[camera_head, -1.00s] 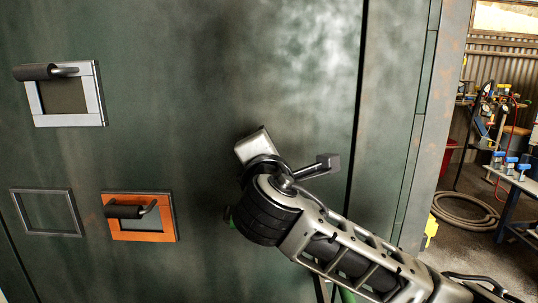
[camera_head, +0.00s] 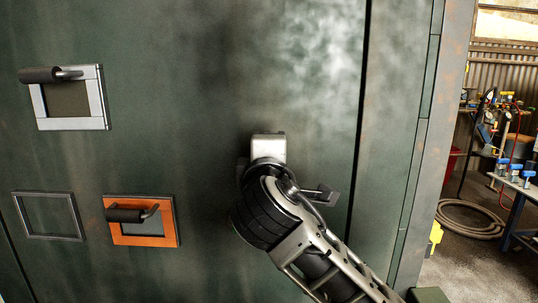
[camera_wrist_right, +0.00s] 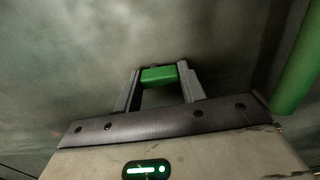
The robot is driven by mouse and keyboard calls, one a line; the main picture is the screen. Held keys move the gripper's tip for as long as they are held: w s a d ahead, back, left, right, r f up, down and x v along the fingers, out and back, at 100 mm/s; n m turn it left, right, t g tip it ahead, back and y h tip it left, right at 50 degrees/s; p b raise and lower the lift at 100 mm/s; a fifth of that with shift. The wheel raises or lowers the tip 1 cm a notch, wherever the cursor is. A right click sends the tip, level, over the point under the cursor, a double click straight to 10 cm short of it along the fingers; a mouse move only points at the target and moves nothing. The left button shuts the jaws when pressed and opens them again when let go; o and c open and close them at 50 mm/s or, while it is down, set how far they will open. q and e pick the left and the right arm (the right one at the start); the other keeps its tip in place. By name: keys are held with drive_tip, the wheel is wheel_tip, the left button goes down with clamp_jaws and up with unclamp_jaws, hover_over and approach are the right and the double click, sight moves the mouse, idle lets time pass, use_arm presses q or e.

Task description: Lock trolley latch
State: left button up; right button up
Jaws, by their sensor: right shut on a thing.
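In the right wrist view, my right gripper (camera_wrist_right: 159,84) is shut on a green block, apparently the handle of the trolley latch (camera_wrist_right: 158,76). One grey finger stands on each side of it, close to the dark green metal surface. In the head view, my right arm comes in from the lower right, with its wrist in front of the large dark green panel (camera_head: 200,60). The fingers and the latch are hidden behind the wrist there. My left gripper is in neither view.
A green bar (camera_wrist_right: 298,68) runs along the right of the wrist view. The panel carries a silver-framed handle (camera_head: 72,97), an orange-framed handle (camera_head: 141,222) and an empty frame (camera_head: 48,216). At the right are a workbench (camera_head: 520,185) and a coiled hose (camera_head: 470,219).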

drive_tip(key=o, duration=1)
drive_tip(key=s+b, duration=0.1)
drive_tip(key=s, duration=1.5)
drive_tip(key=shift+b, duration=0.35)
drive_tip(key=shift+f, duration=0.1)
